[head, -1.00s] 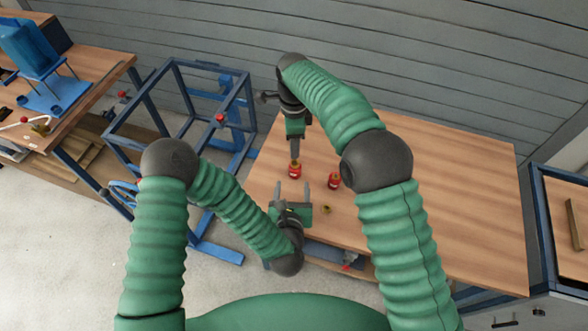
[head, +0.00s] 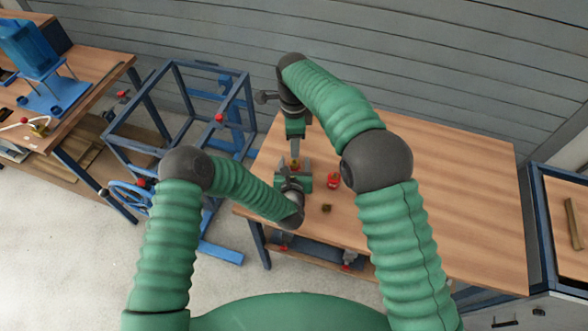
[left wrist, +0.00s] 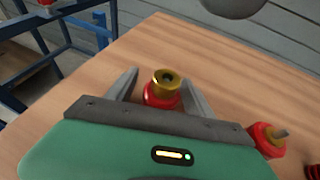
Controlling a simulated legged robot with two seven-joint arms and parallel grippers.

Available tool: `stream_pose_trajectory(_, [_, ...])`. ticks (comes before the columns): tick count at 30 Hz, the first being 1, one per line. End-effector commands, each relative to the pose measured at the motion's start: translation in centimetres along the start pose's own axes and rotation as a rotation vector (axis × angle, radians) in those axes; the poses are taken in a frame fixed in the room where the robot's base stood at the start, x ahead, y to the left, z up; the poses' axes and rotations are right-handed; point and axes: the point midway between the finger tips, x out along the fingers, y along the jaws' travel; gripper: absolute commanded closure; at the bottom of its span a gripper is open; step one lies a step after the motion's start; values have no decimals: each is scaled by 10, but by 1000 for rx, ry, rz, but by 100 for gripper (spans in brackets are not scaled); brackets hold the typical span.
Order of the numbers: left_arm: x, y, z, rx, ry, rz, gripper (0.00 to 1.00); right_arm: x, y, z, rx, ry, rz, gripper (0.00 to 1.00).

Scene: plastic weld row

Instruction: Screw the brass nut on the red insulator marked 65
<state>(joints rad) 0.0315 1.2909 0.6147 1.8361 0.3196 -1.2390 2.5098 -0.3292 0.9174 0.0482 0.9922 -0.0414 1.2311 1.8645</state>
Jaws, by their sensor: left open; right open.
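A red insulator with a brass nut on top (left wrist: 164,88) stands upright between the spread fingers of my left gripper (left wrist: 162,92). In the head view my left gripper (head: 294,166) largely hides this insulator, and its brass top (head: 295,163) shows. No gap between jaws and insulator is clear there. My right gripper (head: 295,150), open, points down just above or behind the brass top; contact cannot be told. A second red insulator (head: 333,181) stands to the right; in the left wrist view it shows a bare stud (left wrist: 268,138). No number is readable.
A small brass-coloured piece (head: 326,208) lies on the wooden table (head: 450,200) near its front edge. The table's right side is clear. A blue frame (head: 180,110) stands to the left. A dark red thing (left wrist: 313,171) is cut off at the left wrist view's edge.

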Motion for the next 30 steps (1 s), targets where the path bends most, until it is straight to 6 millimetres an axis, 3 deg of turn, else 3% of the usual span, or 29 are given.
stream_pose_trajectory(2, [0,0,0,0,0,0,39,0,0,0,0,0,0,57])
stream_pose_trajectory(16, [0,0,0,0,0,1,100,0,0,0,0,0,0,57])
stream_pose_trajectory(30, [0,0,0,-1,0,1,100,0,0,0,0,0,0,57])
